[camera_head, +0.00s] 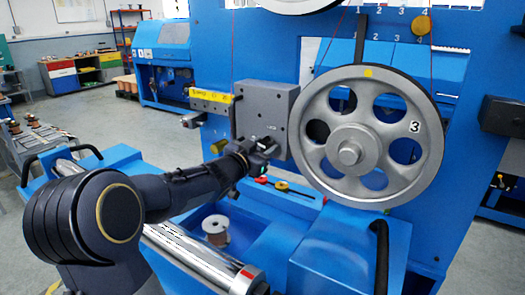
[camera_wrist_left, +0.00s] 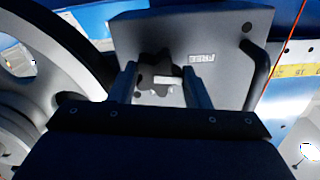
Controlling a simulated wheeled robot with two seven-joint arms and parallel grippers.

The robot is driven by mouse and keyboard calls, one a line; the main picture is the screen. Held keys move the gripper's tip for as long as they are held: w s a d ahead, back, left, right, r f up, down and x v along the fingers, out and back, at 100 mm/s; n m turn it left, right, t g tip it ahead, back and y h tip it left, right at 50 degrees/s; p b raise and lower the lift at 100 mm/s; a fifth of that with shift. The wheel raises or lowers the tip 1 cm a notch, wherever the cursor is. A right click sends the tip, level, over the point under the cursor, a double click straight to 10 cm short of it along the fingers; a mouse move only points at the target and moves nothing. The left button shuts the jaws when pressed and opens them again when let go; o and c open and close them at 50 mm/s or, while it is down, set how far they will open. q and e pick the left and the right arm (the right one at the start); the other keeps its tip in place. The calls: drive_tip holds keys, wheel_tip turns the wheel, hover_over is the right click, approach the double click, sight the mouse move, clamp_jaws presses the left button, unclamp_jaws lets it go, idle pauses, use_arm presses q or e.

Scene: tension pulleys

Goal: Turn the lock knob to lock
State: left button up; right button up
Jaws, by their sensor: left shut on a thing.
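The lock knob (camera_wrist_left: 158,68) is dark and lobed with a white mark, on the face of a grey box (camera_wrist_left: 122,32). In the wrist view it sits between the two fingers of my left gripper (camera_wrist_left: 162,88), which is shut on it. A label reading FREE (camera_wrist_left: 202,57) shows upside down beside the knob. In the head view my left gripper (camera_head: 264,152) reaches the lower part of the grey box (camera_head: 268,100) and the knob is mostly hidden behind it. My right gripper is not in view.
A large grey pulley wheel (camera_head: 368,138) marked 3 stands close to the right of the box. A yellow scale (camera_head: 212,96) is on its left. Below are a blue tray with a copper spool (camera_head: 215,230), a yellow-black tool (camera_head: 285,187) and a steel roller (camera_head: 190,252).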

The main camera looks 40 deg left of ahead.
use_arm(q)
drive_tip(key=m+b, duration=0.1)
drive_tip(key=m, duration=0.1)
drive_tip(key=m+b, duration=0.1)
drive_tip(key=m, duration=0.1)
drive_tip(key=shift+f+m, duration=0.2)
drive_tip(key=shift+m, duration=0.1)
drive_tip(key=m+b, duration=0.2)
drive_tip(key=m, duration=0.1)
drive_tip(key=shift+d+m, duration=0.1)
drive_tip(key=shift+m, duration=0.3)
drive_tip(key=m+b, duration=0.1)
drive_tip(key=m, duration=0.2)
drive_tip(key=shift+b, duration=0.4)
drive_tip(key=shift+m+b, duration=0.7)
drive_tip(key=shift+m, duration=1.5)
drive_tip(key=o, duration=1)
drive_tip(key=shift+r, duration=0.1)
